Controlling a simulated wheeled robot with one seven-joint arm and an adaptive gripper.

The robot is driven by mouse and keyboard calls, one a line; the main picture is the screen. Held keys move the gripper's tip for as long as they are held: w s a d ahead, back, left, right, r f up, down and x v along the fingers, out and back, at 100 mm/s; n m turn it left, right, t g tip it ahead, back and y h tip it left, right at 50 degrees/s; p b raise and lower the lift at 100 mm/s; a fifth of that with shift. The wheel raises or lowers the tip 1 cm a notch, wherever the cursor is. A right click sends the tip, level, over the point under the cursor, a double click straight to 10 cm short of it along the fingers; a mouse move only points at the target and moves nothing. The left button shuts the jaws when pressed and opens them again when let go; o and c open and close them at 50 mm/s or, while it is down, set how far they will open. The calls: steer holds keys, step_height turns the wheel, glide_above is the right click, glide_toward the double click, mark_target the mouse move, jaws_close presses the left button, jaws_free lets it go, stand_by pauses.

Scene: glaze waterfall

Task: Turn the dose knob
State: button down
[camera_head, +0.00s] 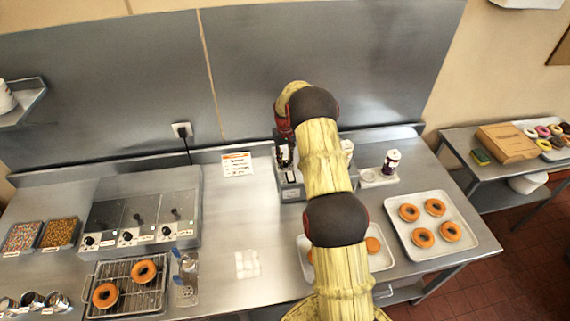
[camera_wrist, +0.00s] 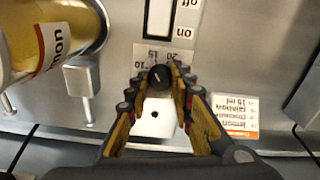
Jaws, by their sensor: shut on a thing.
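The dose knob (camera_wrist: 158,76) is a small round black knob with a light pointer line, on the pale metal front of a machine. A printed number scale with 15 and 20 is beside it. My gripper (camera_wrist: 158,86) has its two fingers on either side of the knob, closed on it. In the head view the machine (camera_head: 291,193) stands against the back of the steel counter, partly hidden behind my arm. The knob and my fingertips cannot be made out there.
A switch (camera_wrist: 158,18) marked on and off sits close to the knob. A yellow labelled container (camera_wrist: 45,40) is near the left finger. A donut tray (camera_head: 455,205) is at right.

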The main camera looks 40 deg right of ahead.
mark_target(285, 161)
steer(key=shift+m+b, duration=0.4)
steer(key=shift+m, duration=0.4)
steer(key=c, duration=1.6)
jaws_free()
steer(key=shift+o, duration=0.3)
step_height(285, 161, up, 12)
